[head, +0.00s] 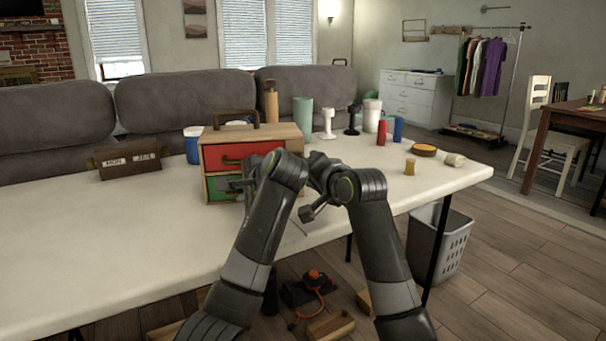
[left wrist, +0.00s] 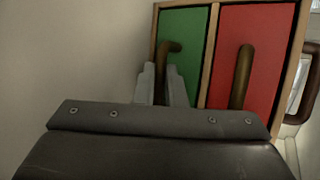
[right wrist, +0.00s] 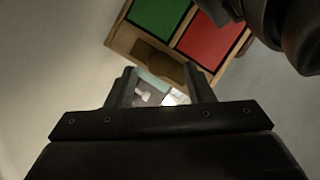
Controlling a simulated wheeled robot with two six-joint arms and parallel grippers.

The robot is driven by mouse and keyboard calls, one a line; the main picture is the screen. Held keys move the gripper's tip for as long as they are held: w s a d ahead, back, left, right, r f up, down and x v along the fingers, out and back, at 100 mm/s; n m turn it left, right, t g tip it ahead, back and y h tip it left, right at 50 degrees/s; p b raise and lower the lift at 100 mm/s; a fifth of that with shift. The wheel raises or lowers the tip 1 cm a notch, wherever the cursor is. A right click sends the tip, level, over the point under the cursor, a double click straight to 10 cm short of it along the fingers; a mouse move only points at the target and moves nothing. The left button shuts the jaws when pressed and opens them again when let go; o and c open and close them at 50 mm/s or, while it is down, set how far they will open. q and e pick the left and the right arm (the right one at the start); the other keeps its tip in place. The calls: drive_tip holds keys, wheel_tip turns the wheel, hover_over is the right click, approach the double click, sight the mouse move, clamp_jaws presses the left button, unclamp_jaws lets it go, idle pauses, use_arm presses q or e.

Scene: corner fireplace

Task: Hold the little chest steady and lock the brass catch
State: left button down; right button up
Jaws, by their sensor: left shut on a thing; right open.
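The little chest (head: 255,138) is a wooden box on the white table, with a red drawer (head: 240,156) above a green drawer (head: 213,187) and a dark carry handle on top. My left gripper (left wrist: 164,85) is shut on the curved brown handle (left wrist: 170,47) of the green drawer. My right gripper (right wrist: 163,86) is open beside the chest's right side. A dark brown shape (right wrist: 158,65) shows on that side in the right wrist view; I cannot tell whether it is the brass catch or shadow. No catch shows clearly in the head view.
A small brown box with lettered blocks (head: 127,160) stands left on the table (head: 90,220). A blue jar (head: 193,145), a mint cup (head: 303,111) and several bottles stand around the chest. The front left of the table is clear. A grey bin (head: 440,240) stands on the floor.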

drive_tip(key=shift+x, duration=0.75)
drive_tip(key=shift+c, duration=0.5)
